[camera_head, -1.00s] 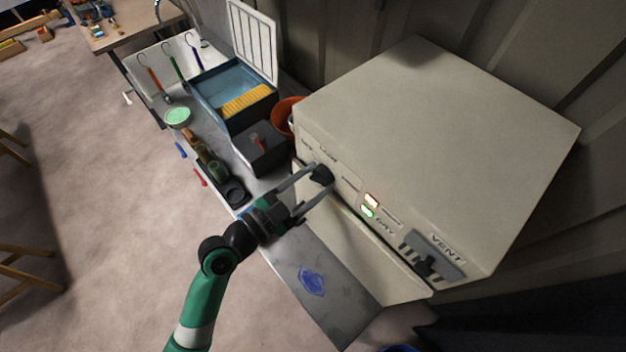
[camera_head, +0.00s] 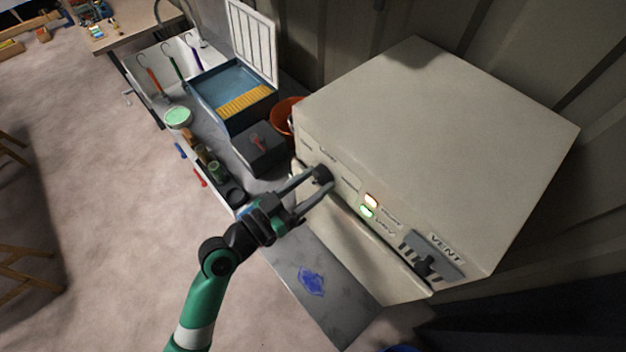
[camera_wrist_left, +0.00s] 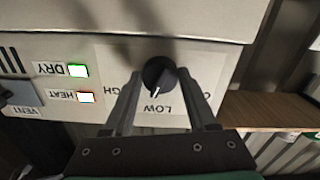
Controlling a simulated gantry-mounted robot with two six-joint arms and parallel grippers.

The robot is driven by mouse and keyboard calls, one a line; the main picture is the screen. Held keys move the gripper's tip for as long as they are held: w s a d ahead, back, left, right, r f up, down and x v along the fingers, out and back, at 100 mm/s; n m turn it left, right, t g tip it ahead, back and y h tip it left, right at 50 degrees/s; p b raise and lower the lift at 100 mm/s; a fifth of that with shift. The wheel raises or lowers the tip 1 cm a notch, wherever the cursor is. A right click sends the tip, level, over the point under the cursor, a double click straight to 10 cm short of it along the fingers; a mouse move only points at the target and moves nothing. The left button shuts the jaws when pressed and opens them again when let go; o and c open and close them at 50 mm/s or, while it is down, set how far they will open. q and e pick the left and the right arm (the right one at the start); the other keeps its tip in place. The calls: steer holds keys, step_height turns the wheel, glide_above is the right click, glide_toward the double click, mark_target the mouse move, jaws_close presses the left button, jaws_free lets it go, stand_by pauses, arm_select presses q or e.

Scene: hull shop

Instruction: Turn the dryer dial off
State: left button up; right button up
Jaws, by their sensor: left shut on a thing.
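The cream dryer (camera_head: 430,130) stands at the right in the head view. Its black round dial (camera_head: 322,173) is on the front panel. My left gripper (camera_head: 319,181) has its two fingers on either side of the dial and is shut on it. In the left wrist view the dial (camera_wrist_left: 160,72) sits between the fingertips. Its white pointer points down, near the upside-down LOW label (camera_wrist_left: 157,109). The HIGH label is partly hidden behind one finger, and a label on the other side is mostly hidden too. My right gripper is out of view.
The lit HEAT (camera_wrist_left: 85,98) and DRY (camera_wrist_left: 77,71) lamps are beside the dial. The VENT slider (camera_head: 428,262) is farther along the panel. A dark box (camera_head: 258,150) and orange bucket (camera_head: 284,117) stand left of the dryer. A grey bench (camera_head: 315,275) lies below.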

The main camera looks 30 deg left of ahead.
arm_select(q)
steer(key=n+p, duration=0.1)
steer(key=n, duration=0.3)
steer(key=shift+r+n, duration=0.1)
steer(key=shift+n, duration=0.2)
steer(key=n+p, duration=0.1)
steer(key=n, duration=0.2)
steer(key=shift+n, duration=0.4)
steer(key=n+p, duration=0.2)
steer(key=n, duration=0.2)
steer(key=shift+n+p, duration=0.65)
steer(key=shift+n, duration=1.15)
steer(key=o, duration=1.4)
steer(key=shift+c, duration=0.2)
